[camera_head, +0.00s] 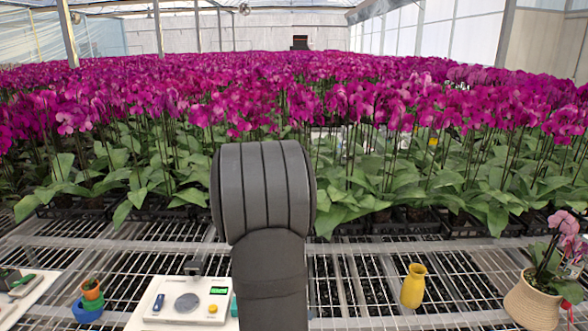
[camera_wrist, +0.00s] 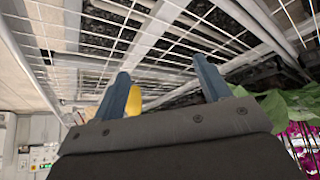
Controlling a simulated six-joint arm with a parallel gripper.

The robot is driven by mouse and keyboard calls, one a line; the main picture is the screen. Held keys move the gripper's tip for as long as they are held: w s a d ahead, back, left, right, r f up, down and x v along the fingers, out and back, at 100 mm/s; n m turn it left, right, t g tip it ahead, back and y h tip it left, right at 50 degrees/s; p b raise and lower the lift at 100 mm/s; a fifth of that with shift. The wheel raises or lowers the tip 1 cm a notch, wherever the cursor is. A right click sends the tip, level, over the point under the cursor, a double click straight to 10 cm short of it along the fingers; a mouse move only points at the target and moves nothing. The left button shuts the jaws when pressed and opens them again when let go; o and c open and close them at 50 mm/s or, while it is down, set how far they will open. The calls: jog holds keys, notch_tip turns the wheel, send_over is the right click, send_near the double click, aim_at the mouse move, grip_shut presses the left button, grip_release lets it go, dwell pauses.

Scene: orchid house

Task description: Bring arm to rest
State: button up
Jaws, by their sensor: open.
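My gripper (camera_wrist: 161,66) shows in the wrist view as two blue-grey fingers standing well apart, with an empty gap between the tips. A yellow shape (camera_wrist: 134,100) is seen just right of the left finger, partly hidden by the gripper body; it looks like the yellow vase. In the head view my dark grey arm rises in the middle, and its gripper cannot be made out. The yellow vase (camera_head: 413,286) stands upright on the wire bench (camera_head: 456,268), right of my arm and apart from it.
A white scale (camera_head: 187,302) with a green display is left of my arm. Stacked small pots (camera_head: 91,295) stand farther left. A potted orchid in a woven pot (camera_head: 532,304) stands at the right. Dense magenta orchids (camera_head: 400,110) fill the back.

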jog(key=s+d+m+g, duration=0.1)
jog(key=d+m, duration=0.1)
jog(key=d, duration=0.5)
jog(key=shift+s+h, duration=0.2)
jog(key=shift+h, duration=0.1)
jog(key=w+a+n+t+y, duration=0.1)
jog(key=a+n, duration=0.5)
jog(key=a, duration=1.5)
jog(key=shift+t+y, duration=0.6)
jog(key=shift+y, duration=0.1)
